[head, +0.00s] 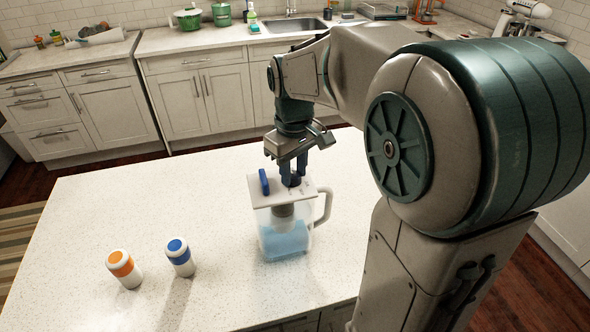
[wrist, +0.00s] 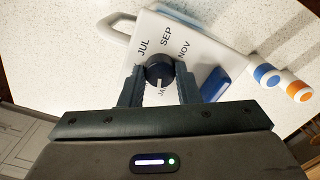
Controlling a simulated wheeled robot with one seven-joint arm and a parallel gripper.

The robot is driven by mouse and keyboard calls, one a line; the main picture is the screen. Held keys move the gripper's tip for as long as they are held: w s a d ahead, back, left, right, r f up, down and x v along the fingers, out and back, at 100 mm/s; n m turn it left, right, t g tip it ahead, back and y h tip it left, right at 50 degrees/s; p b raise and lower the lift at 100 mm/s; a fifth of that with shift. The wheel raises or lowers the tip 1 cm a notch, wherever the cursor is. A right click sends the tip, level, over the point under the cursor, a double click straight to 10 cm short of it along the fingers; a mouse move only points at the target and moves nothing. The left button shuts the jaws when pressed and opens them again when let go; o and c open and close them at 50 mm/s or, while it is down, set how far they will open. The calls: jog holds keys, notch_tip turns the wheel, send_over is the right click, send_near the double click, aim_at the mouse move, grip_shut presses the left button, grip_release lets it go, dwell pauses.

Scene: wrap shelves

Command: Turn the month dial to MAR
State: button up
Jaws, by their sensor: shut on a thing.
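The month dial is a black round knob (wrist: 160,70) on the white lid (wrist: 205,45) of a clear pitcher (head: 265,235) that holds blue liquid. MAR is not visible; my left finger covers part of the lid beside the knob. A short white mark on the knob points toward my palm, near JAN. My gripper (wrist: 160,88) is shut on the knob, one finger on each side. In the head view my gripper (head: 292,180) points down onto the lid.
A blue tab (head: 264,182) stands up from the lid beside my gripper. The pitcher's handle (head: 324,205) sticks out to the right. An orange-banded bottle (head: 124,268) and a blue-banded bottle (head: 180,257) stand left on the white counter (head: 90,215). The counter's far left is clear.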

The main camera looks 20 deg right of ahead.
aim_at(294, 175)
jog(key=m+b, duration=0.1)
jog(key=m, duration=0.5)
dwell(0.6)
jog(key=o, duration=1)
notch_tip(294, 175, up, 14)
jog(key=shift+f+b, duration=0.1)
jog(key=shift+b, duration=0.3)
jog(key=shift+s+d+f+n+t, duration=0.15)
jog(key=shift+s+f+t, duration=0.5)
jog(key=shift+s+f, duration=1.9)
jog(key=shift+s+d+f+n+t, duration=0.15)
jog(key=shift+s+f+t, duration=0.45)
jog(key=shift+s+f, duration=1.95)
jog(key=shift+s+d+f+t, duration=0.15)
jog(key=shift+s+f+t, duration=0.5)
jog(key=shift+s+f, duration=1.9)
